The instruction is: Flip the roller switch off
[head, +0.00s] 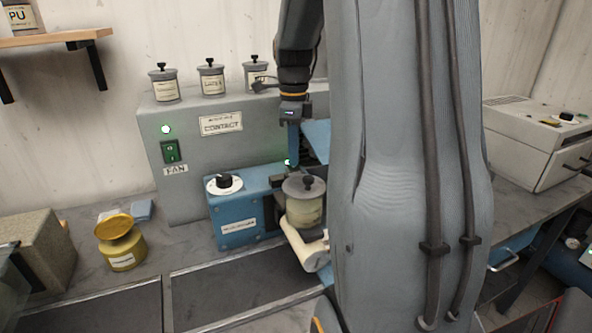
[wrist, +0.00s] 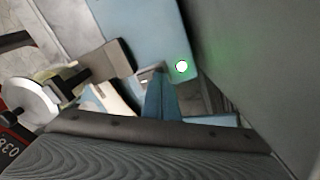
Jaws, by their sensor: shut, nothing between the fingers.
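The blue roller machine (head: 235,208) has a black knob on top, a label on its front and a lit green lamp (head: 288,162). A cream roller (head: 308,250) sticks out at its right front. My gripper (head: 293,160) points down at the right end of the blue machine, close to the lamp, with its blue fingers together. In the wrist view the shut fingers of my gripper (wrist: 158,82) reach to the blue panel beside the glowing lamp (wrist: 181,66). I cannot make out the roller switch; the fingers may hide it. Contact cannot be told.
A grey-lidded jar (head: 304,205) stands right by the fingers, in front of the blue machine. Behind is a grey cabinet (head: 200,150) with a green FAN switch (head: 170,151) and several jars on top. A yellow pot (head: 122,250) stands at left.

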